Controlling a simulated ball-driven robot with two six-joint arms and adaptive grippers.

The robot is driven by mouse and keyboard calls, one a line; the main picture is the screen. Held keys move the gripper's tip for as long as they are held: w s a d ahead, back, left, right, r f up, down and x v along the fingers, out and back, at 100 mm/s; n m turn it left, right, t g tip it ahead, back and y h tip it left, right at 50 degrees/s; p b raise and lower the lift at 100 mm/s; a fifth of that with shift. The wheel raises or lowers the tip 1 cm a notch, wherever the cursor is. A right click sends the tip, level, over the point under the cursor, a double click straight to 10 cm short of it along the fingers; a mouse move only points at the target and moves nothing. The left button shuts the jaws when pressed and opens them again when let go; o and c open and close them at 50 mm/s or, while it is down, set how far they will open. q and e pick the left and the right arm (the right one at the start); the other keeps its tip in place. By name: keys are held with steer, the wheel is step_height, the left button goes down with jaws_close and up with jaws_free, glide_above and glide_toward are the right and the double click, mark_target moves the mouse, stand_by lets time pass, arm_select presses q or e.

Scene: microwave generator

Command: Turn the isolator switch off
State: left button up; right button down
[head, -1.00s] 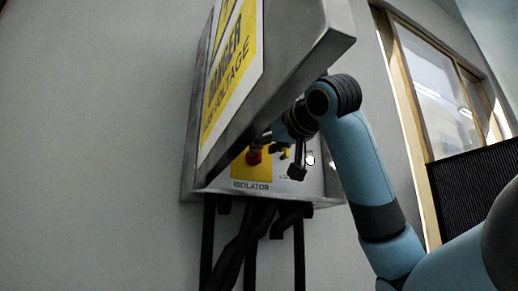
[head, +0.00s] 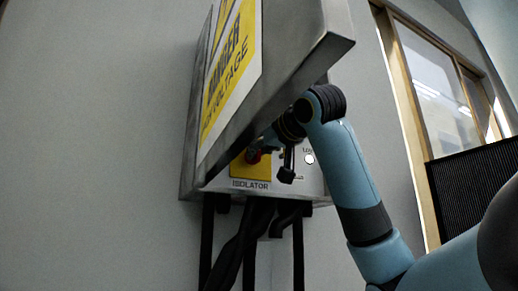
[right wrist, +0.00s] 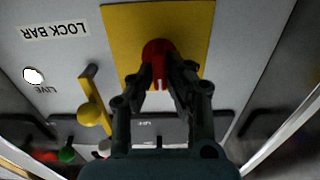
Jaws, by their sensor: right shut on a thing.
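The isolator switch is a red knob (right wrist: 158,50) on a yellow plate (right wrist: 190,18). In the head view my right gripper (head: 262,150) reaches in under the open door (head: 290,65). My left gripper is not in view.
A lock bar with a yellow ball end (right wrist: 89,114) sits beside the yellow plate, near a white LIVE light (right wrist: 33,76). Red and green buttons (right wrist: 66,154) show at lower left. Black cables (head: 248,245) hang below the cabinet.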

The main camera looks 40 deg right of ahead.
steer(key=shift+r+n+p, duration=0.15)
steer(key=shift+n+p, duration=0.55)
steer(key=shift+p, duration=0.05)
steer(key=n+p, duration=0.4)
steer(key=n, duration=0.1)
steer(key=n+p, duration=0.4)
steer(key=p, duration=0.1)
steer(key=a+f+n+p, duration=0.1)
steer(key=n+p, duration=0.4)
steer(key=shift+w+n, duration=0.15)
steer(key=shift+n, duration=0.15)
steer(key=shift+f+n+p, duration=0.2)
steer(key=shift+n+p, duration=0.8)
steer(key=shift+p, duration=0.1)
steer(key=c, duration=1.3)
jaws_free()
steer(key=shift+c, duration=0.2)
steer(key=shift+r, duration=0.1)
